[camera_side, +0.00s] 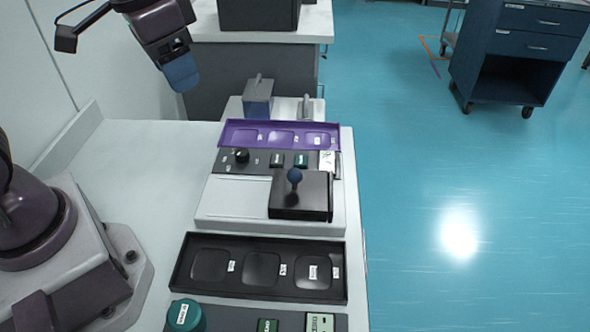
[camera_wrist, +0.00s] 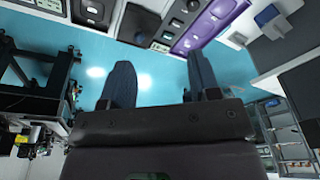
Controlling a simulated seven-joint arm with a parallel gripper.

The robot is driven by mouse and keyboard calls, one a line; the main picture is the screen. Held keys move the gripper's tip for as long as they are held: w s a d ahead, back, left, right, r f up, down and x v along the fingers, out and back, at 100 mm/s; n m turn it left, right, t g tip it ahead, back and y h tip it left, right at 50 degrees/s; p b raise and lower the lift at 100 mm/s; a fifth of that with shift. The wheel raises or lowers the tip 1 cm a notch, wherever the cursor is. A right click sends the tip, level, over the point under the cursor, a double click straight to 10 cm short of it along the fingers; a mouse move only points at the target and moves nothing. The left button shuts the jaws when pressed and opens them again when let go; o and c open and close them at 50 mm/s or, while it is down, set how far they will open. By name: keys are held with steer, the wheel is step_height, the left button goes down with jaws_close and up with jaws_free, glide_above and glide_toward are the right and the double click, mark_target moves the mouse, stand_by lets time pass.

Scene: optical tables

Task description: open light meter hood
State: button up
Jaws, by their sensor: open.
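The light meter (camera_side: 235,197) is a pale, flat box on the white bench in the side view. Its black hood (camera_side: 300,205) lies flat over the right part of the top, with a blue ball knob (camera_side: 295,176) standing on it. The hood looks closed. To its left the pale top plate is bare. My gripper (camera_side: 181,74) is high above the bench, up and to the left of the hood, clear of it. In the wrist view my gripper (camera_wrist: 161,82) has its two blue fingers spread apart with nothing between them.
Behind the meter are a control panel with a black dial (camera_side: 241,155) and a purple tray (camera_side: 240,137). In front are a black tray (camera_side: 263,292) and a teal button (camera_side: 184,315). A grey-blue box (camera_side: 258,97) stands further back. The bench's left part is clear.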

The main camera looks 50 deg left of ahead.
mark_target(295, 169)
steer(key=w+d+f+m+g, duration=0.1)
steer(key=w+d+f+m, duration=0.15)
steer(key=w, duration=0.25)
steer(key=w+d+f+m+g+h, duration=0.1)
steer(key=w+d+f+m+g, duration=0.1)
steer(key=w+f+m, duration=0.25)
steer(key=w+d+f+m+g, duration=0.1)
steer(key=w+d+f+m, duration=0.2)
steer(key=w, duration=0.3)
steer(key=f, duration=0.4)
steer(key=s+f, duration=0.1)
steer(key=f, duration=0.3)
steer(key=d+f, duration=0.1)
steer(key=f, duration=0.3)
steer(key=shift+s, duration=0.4)
steer(key=shift+c, duration=0.4)
